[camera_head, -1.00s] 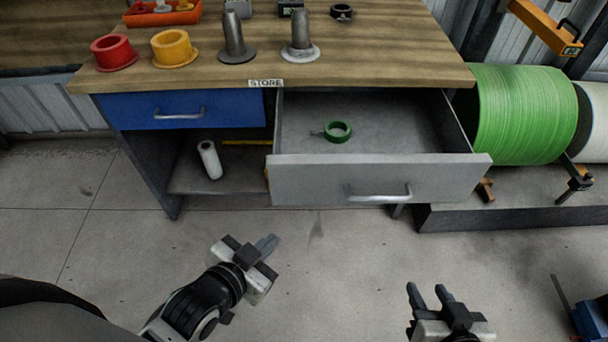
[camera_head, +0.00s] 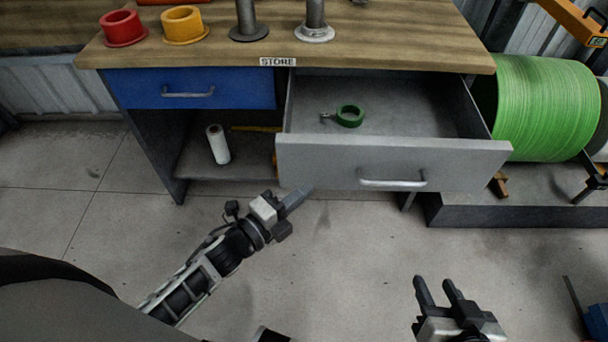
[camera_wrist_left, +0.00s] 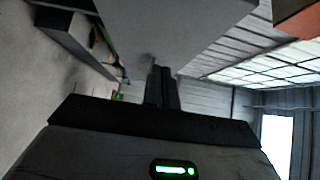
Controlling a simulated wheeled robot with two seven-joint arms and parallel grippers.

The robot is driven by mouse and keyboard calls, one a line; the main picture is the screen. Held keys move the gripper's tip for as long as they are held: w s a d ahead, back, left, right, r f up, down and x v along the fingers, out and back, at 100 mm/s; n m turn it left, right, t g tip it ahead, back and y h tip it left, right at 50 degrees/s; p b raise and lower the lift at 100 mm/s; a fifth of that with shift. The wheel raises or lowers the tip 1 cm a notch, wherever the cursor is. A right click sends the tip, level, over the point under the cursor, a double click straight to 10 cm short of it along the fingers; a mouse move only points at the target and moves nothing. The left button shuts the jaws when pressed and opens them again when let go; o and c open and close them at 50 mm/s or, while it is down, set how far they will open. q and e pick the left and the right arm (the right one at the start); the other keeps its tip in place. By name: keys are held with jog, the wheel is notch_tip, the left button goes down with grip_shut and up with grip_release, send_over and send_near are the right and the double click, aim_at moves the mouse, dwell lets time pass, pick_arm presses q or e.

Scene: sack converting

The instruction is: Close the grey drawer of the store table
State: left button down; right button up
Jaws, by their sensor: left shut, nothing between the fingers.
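The grey drawer (camera_head: 330,161) of the store table (camera_head: 380,48) stands pulled out, with a bar handle (camera_head: 393,182) on its front. A green ring-shaped item (camera_head: 349,116) lies inside it. My left gripper (camera_head: 301,194) is shut and empty, just below and in front of the drawer front's lower left corner; whether it touches is unclear. In the left wrist view its closed fingers (camera_wrist_left: 160,88) point toward a large grey surface. My right gripper (camera_head: 438,291) is open and empty, lower right, over the floor in the picture and apart from the drawer.
A blue drawer (camera_head: 235,94) beside the grey one is closed. A white roll (camera_head: 218,145) stands on the lower shelf. A green spool (camera_head: 545,105) is on a low platform at right. Red (camera_head: 124,28) and yellow (camera_head: 184,25) flanged rings sit on the tabletop.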

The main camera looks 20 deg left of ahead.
aim_at(317, 166)
pick_arm(q)
jog(key=shift+w+a, duration=0.25)
jog(key=shift+w, duration=0.9)
jog(key=shift+w+a, duration=0.2)
jog(key=shift+w, duration=0.95)
